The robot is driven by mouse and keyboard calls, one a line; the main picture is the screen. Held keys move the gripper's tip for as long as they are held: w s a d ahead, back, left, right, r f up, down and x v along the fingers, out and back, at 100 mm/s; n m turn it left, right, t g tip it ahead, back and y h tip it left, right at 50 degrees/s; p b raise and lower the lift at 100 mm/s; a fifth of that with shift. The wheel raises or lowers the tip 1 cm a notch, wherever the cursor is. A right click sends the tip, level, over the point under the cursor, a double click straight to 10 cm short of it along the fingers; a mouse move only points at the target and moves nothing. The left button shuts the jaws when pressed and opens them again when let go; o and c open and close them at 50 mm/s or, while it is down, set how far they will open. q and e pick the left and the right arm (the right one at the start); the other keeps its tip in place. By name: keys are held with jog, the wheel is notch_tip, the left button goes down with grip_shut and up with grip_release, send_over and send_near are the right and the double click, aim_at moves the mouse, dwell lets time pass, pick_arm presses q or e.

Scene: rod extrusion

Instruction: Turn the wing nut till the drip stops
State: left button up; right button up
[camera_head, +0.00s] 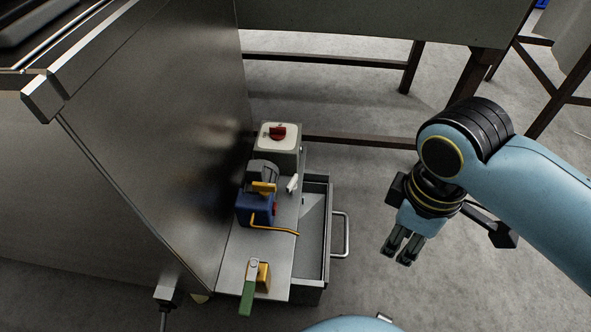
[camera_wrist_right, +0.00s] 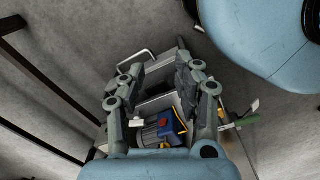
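A blue pump block (camera_head: 247,208) with a grey motor behind it sits on a metal shelf on the machine's side. A yellow piece (camera_head: 264,187) on its top may be the wing nut; its shape is too small to be sure. The blue block also shows between my fingers in the right wrist view (camera_wrist_right: 168,126). No drip can be made out. My right gripper (camera_head: 397,253) hangs to the right of the shelf, apart from everything. Its fingers stand apart and empty in the wrist view (camera_wrist_right: 160,72). My left gripper is not in view.
A green-handled valve (camera_head: 247,290) stands at the shelf's near end. A red knob (camera_head: 278,132) on a pale box is at the far end. A yellow bent tube (camera_head: 275,229) leaves the pump. An open metal drawer (camera_head: 326,235) with a handle (camera_head: 346,235) lies between shelf and gripper.

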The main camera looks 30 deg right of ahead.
jog(key=w+f+n, duration=0.4)
jog(key=w, duration=0.2)
jog(key=n+g+y, duration=0.2)
jog(key=n+y, duration=0.2)
jog(key=n, duration=1.1)
send_near(295, 176)
jog(key=b+x, duration=0.4)
jog(key=x, duration=0.3)
jog(key=shift+s+a+f, duration=0.1)
jog(key=shift+f, duration=0.15)
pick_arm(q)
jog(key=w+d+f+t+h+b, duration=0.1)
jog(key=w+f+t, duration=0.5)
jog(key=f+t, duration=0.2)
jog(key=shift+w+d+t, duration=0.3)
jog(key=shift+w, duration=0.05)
pick_arm(e)
jog(key=shift+x, duration=0.85)
grip_shut()
